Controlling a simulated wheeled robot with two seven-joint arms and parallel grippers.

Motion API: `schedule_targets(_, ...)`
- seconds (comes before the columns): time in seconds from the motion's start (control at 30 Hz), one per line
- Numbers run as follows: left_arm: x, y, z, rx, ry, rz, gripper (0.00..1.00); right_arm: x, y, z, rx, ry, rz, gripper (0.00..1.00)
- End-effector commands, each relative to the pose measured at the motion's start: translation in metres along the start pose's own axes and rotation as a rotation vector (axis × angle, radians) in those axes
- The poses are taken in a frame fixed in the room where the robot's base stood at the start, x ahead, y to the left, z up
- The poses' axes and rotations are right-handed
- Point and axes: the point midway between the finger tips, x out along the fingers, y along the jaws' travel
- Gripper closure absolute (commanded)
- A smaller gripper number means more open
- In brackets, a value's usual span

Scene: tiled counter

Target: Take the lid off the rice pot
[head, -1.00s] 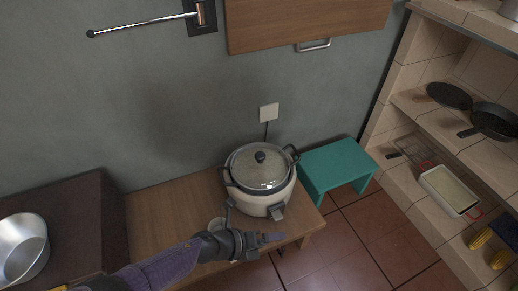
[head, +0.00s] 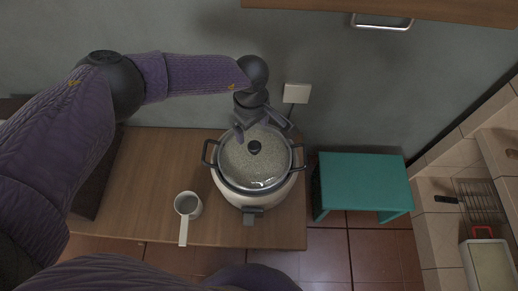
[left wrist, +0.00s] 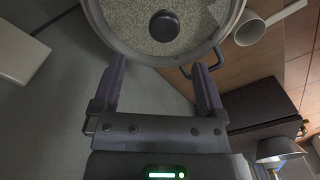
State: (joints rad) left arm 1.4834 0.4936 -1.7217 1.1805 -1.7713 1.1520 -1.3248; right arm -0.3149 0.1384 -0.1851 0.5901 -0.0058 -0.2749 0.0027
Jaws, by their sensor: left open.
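The rice pot (head: 228,190) is a cream cooker with dark side handles on the wooden bench. Its glass lid (head: 236,166) sits on top, with grainy rice showing through it. The black lid knob (head: 254,147) is in the middle. My left gripper (head: 263,127) is open and empty at the wall-side edge of the lid, its fingers pointing toward the knob. In the left wrist view, the lid (left wrist: 130,22) and knob (left wrist: 164,26) are just ahead of the open left gripper (left wrist: 159,64), apart from its fingers. My right gripper is not in view.
A small cup with a handle (head: 187,206) stands left of the pot on the wooden bench (head: 150,180). A teal stool (head: 362,182) is on the right. The wall and a wall socket (head: 297,93) are behind. A tiled shelf (head: 435,225) is at far right.

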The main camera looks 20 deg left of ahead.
Motion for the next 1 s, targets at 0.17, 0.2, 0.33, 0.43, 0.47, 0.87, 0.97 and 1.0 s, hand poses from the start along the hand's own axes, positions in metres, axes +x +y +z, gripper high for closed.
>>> schedule_targets(0.17, 0.053, -0.004, 0.008, 0.000, -0.007, -0.009, 0.08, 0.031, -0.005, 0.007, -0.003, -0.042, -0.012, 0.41)
schedule_targets(0.2, 0.062, -0.005, 0.011, -0.001, -0.008, -0.009, 0.08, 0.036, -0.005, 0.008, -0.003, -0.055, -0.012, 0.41)
schedule_targets(0.33, 0.067, -0.004, 0.010, -0.004, -0.005, -0.003, 0.08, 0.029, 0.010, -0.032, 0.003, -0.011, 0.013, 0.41)
schedule_targets(0.43, 0.070, -0.004, 0.010, -0.004, -0.004, -0.001, 0.08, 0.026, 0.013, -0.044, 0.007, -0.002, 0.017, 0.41)
schedule_targets(0.47, 0.070, -0.004, 0.010, -0.004, -0.004, -0.001, 0.08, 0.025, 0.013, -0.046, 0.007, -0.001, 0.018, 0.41)
schedule_targets(0.87, 0.068, -0.004, 0.010, -0.005, -0.004, 0.001, 0.46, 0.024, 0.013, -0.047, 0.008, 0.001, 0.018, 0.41)
schedule_targets(0.97, 0.068, -0.004, 0.010, -0.005, -0.004, 0.001, 0.67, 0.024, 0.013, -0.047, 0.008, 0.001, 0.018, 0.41)
schedule_targets(1.0, 0.068, -0.004, 0.010, -0.005, -0.004, 0.001, 0.75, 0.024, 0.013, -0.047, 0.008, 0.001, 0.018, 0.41)
